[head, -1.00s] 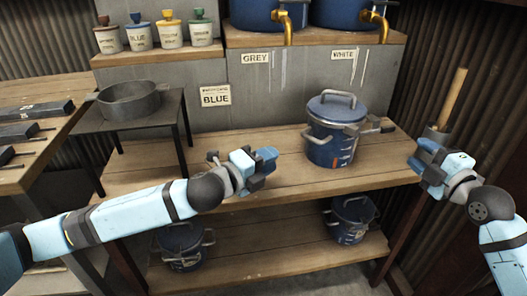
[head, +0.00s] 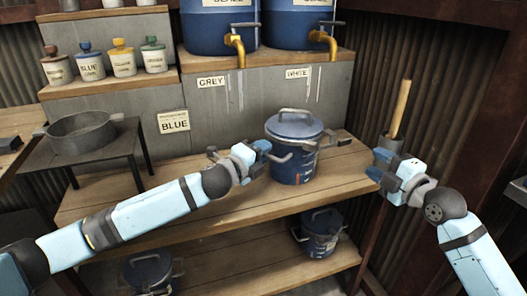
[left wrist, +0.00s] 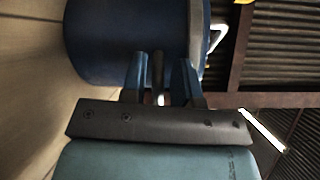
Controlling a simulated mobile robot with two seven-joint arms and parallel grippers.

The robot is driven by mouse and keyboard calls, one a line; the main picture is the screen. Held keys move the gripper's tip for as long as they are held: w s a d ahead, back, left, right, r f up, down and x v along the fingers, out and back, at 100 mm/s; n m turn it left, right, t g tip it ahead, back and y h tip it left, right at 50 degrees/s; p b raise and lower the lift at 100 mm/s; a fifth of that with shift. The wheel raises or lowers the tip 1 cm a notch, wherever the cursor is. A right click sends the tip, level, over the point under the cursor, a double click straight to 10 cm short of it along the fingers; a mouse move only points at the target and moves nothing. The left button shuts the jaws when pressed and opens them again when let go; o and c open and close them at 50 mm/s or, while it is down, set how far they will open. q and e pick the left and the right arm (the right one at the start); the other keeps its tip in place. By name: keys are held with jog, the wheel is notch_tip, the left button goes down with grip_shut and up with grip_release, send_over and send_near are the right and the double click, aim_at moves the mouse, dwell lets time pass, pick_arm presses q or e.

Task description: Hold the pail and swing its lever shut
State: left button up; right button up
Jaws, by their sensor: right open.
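The blue pail (head: 294,160) stands upright on the wooden bench, with its grey-rimmed lid on. A lever with a dark tip (head: 344,135) sticks out to the right of the pail near the rim. My left gripper (head: 264,158) is at the pail's left side, by its side handle. In the left wrist view its fingers (left wrist: 160,78) stand apart with a dark bar between them, and gaps show beside the bar; the blue pail wall (left wrist: 105,45) is just beyond. My right gripper (head: 376,165) is open and empty, to the right of the pail and apart from it.
A wooden-handled tool (head: 400,108) stands in a grey holder behind my right gripper. A grey pan (head: 82,135) sits on a dark stand at left. Blue tanks with brass taps (head: 236,45) are behind. More pails (head: 322,232) stand on the lower shelf.

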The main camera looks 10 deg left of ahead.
pick_arm(q)
jog(key=shift+w+d, duration=0.2)
jog(key=shift+w, duration=0.15)
jog(key=shift+c, duration=0.2)
grip_shut()
dwell(1.1)
